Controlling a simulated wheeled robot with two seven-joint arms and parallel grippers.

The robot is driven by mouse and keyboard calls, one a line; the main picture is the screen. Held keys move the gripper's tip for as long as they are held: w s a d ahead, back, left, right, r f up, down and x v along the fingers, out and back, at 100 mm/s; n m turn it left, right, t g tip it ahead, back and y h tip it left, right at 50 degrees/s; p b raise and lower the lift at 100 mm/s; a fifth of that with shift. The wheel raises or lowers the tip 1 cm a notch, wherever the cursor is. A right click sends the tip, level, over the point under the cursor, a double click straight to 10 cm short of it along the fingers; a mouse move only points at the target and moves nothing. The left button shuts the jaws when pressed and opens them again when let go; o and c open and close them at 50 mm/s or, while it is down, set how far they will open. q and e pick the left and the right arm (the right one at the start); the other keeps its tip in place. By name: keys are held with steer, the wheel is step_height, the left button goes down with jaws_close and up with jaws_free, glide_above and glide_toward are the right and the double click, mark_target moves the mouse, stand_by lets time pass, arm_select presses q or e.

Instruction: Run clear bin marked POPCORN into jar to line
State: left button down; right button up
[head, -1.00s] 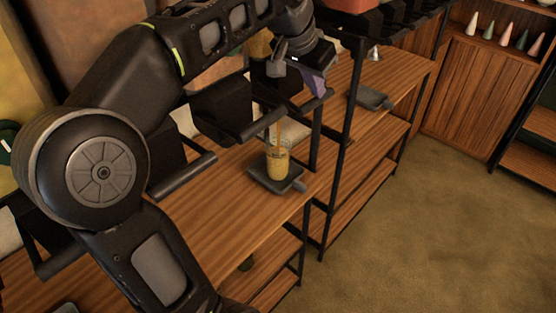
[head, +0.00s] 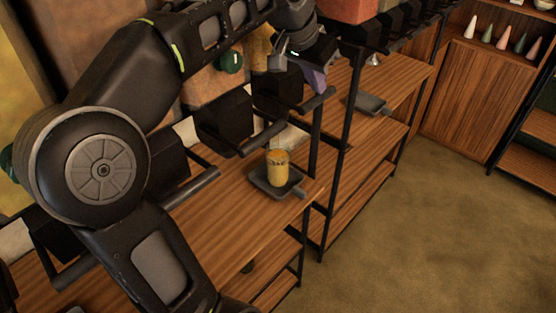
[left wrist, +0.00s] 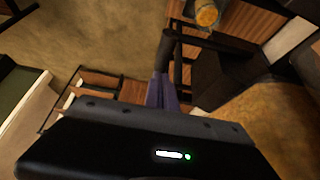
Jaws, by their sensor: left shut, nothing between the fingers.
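The jar (head: 278,169) stands upright on a dark tray (head: 261,184) on the wooden shelf. It looks filled with yellow-orange contents close to its rim; dark markings show on its side, but I cannot make out the line. No stream falls into it. The jar also shows at the top of the left wrist view (left wrist: 207,15). My left gripper (head: 316,80), with purple fingers, is shut and empty, above and right of the jar, near a black dispenser handle (head: 319,99). The fingers also show in the left wrist view (left wrist: 162,93). I cannot read any POPCORN label.
Black dispensers with bar handles (head: 262,139) line the back of the shelf. Another dark tray (head: 367,103) sits further right. A black upright post (head: 347,145) stands between shelf sections. A cabinet with several coloured cones (head: 502,40) is at the far right. Open floor lies in front.

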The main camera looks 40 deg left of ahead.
arm_select(q)
steer(key=shift+r, duration=0.8)
arm_select(e)
steer(key=shift+r, duration=0.65)
arm_select(q)
step_height(320, 180, up, 3)
steer(key=p, duration=0.3)
steer(key=shift+r, duration=1)
arm_select(e)
steer(key=shift+r, duration=1.15)
